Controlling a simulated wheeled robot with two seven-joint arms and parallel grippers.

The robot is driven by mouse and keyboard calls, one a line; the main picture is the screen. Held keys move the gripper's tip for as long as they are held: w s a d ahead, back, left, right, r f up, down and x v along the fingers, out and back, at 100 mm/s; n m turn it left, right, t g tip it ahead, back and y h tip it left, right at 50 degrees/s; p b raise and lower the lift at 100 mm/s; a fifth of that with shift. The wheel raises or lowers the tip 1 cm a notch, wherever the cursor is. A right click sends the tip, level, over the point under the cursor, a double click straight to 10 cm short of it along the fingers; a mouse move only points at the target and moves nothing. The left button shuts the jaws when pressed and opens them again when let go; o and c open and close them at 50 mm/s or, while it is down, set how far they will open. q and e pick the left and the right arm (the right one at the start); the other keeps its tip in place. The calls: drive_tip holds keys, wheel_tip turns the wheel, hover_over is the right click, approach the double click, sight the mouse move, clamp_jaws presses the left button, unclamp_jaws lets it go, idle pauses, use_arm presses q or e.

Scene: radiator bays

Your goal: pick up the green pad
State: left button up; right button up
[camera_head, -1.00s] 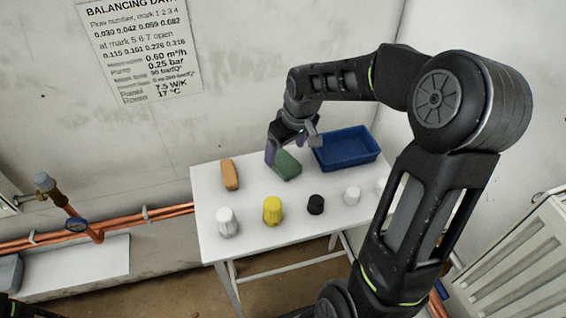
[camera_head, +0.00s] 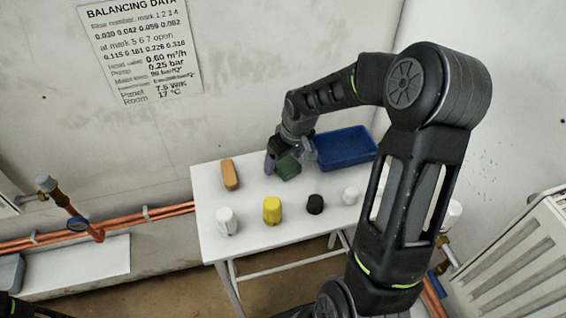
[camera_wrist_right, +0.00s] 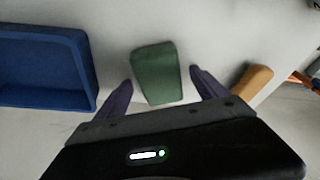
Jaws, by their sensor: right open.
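The green pad (camera_head: 288,167) lies on the white table, left of the blue tray, partly hidden by my right gripper in the head view. In the right wrist view the green pad (camera_wrist_right: 157,73) lies between and just beyond the two purple fingers. My right gripper (camera_head: 283,161) is open and over the pad; its fingertips (camera_wrist_right: 160,85) stand apart, one on each side of it, with a gap to each. No contact with the pad shows. My left gripper is not in view.
A blue tray (camera_head: 345,147) stands right of the pad and an orange block (camera_head: 230,174) left of it. White (camera_head: 227,221), yellow (camera_head: 272,210), black (camera_head: 315,204) and another white cap (camera_head: 351,194) line the front of the table (camera_head: 250,238). A wall is behind.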

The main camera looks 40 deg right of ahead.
drive_tip(key=shift+f+b, duration=0.25)
drive_tip(key=shift+b, duration=0.05)
idle(0.7)
drive_tip(key=shift+c, duration=0.3)
drive_tip(key=c, duration=1.4)
